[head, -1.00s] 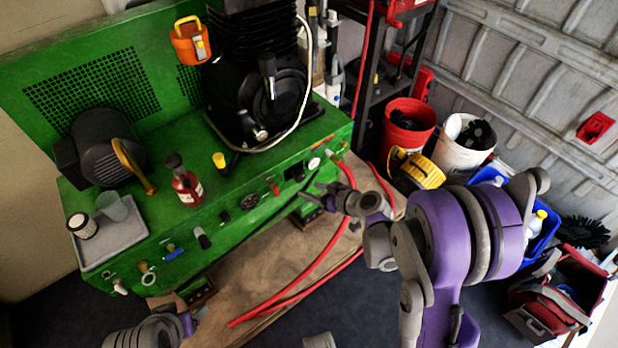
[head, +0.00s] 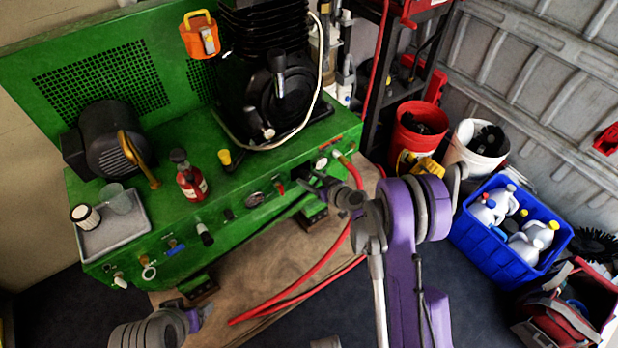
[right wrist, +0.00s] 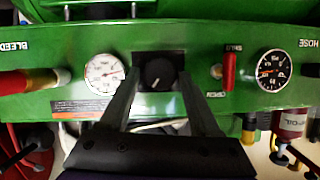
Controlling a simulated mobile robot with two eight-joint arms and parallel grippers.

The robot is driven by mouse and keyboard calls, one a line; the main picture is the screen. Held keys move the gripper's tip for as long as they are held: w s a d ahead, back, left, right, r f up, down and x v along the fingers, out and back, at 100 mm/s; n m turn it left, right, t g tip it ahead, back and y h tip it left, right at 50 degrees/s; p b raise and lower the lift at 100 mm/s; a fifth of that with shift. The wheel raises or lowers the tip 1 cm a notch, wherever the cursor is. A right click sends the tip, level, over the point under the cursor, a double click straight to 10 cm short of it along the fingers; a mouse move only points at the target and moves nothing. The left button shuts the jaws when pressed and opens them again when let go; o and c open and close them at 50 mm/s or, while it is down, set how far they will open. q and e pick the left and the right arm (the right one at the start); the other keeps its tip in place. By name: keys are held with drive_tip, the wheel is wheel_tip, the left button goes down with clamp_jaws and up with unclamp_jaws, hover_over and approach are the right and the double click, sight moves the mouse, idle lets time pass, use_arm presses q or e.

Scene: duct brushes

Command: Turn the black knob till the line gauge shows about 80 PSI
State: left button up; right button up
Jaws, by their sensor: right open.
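The black knob (right wrist: 157,74) sits on a black plate on the green panel, its pale pointer mark tilted toward lower left in the right wrist view. My right gripper (right wrist: 159,82) is open, one finger on each side of the knob; contact cannot be told. A white-faced gauge (right wrist: 104,74) is left of the knob and a black-faced gauge (right wrist: 273,71) is farther right. This view is upside down, and the readings are too small to read surely. In the head view my right gripper (head: 322,188) is at the panel's right end, covering the knob. My left gripper (head: 198,312) is low at left, its jaws unclear.
A red lever (right wrist: 229,70) stands between the knob and the black-faced gauge. A red hose (head: 318,275) hangs from the panel's right end. A red bottle (head: 190,182) and a grey tray (head: 118,237) are on the green bench. A blue crate (head: 487,240) is at right.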

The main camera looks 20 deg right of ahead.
drive_tip(key=shift+w+a+f, duration=0.2)
drive_tip(key=shift+w, duration=0.25)
clamp_jaws()
